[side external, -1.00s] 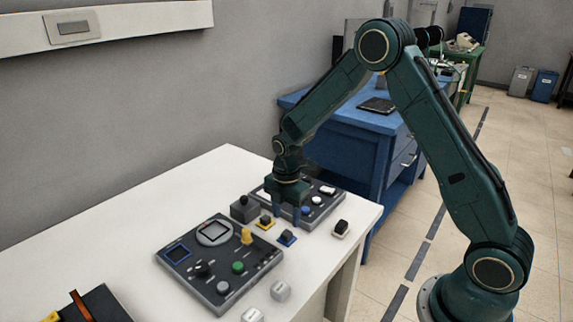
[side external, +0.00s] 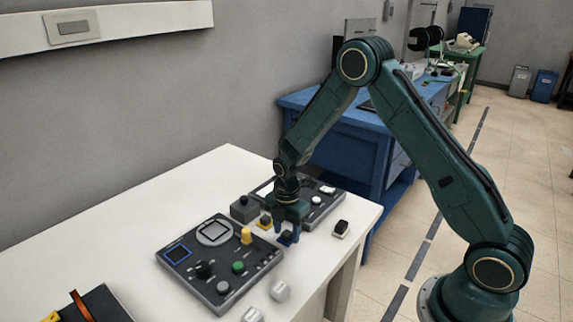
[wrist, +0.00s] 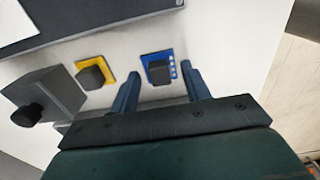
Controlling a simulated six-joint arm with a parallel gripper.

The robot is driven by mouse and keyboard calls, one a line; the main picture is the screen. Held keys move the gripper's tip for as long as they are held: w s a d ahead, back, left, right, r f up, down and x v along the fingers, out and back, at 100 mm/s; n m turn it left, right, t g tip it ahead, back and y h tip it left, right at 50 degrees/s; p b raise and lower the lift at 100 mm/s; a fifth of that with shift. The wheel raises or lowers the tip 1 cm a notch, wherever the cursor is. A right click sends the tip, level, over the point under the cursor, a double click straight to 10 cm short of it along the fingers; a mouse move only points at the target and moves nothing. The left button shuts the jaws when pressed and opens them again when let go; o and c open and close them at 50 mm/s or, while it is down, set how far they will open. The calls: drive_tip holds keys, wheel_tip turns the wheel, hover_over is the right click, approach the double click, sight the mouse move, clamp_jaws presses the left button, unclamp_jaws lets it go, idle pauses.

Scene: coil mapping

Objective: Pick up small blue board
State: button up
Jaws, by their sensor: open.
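The small blue board (wrist: 174,70) lies flat on the white table in the wrist view and carries a black block. In the side external view the blue board (side external: 287,238) is partly hidden by my gripper. My gripper (wrist: 162,80) is open, with its two blue fingers on either side of the board and apart from each other. In the side external view my gripper (side external: 288,233) is low over the board. I cannot tell whether the fingers touch it.
A yellow board (wrist: 92,73) with a black block lies close to the left. A grey box with a black knob (wrist: 50,95) stands beyond it. Control panels (side external: 220,265) lie in front and behind. A black-and-white block (side external: 341,229) stands to the right, near the table edge.

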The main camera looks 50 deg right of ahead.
sight(287, 232)
idle(0.3)
clamp_jaws()
drive_tip(key=shift+r, duration=0.1)
wheel_tip(287, 232, up, 20)
idle(0.9)
idle(0.5)
